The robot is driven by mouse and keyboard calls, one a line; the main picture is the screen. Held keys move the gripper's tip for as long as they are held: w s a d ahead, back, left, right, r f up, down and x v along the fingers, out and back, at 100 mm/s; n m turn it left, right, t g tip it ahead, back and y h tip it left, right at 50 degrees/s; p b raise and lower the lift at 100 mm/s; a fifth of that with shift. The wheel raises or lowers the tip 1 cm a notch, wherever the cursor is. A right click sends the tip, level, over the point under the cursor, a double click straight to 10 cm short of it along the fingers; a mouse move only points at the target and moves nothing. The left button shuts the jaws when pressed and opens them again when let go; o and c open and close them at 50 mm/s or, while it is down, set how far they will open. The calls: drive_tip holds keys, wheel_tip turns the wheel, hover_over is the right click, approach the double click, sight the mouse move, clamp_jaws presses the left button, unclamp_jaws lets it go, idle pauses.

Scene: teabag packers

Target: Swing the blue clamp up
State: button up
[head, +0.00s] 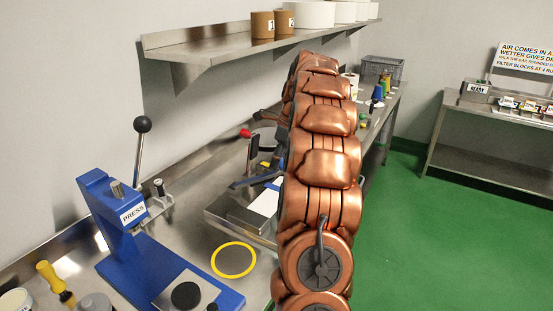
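A slim dark blue bar (254,180), which looks like the blue clamp, lies low and nearly level over a steel machine bed (240,217) on the bench, left of my arm. Its right end runs toward my copper arm and is partly hidden by it. A white sheet (265,201) lies just in front of the bar. My arm rises through the middle of the view and bends away at the top.
A blue press (120,215) with a black-knobbed lever stands at left. A red knob (245,133) sticks out behind the bar. A yellow ring (233,260) marks the bench in front. A steel shelf (220,50) overhangs the bench. Green floor (430,240) is clear at right.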

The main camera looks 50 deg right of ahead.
drive_tip(key=shift+s+r, duration=0.1)
drive_tip(key=shift+v, duration=3.7)
drive_tip(key=shift+a, duration=0.1)
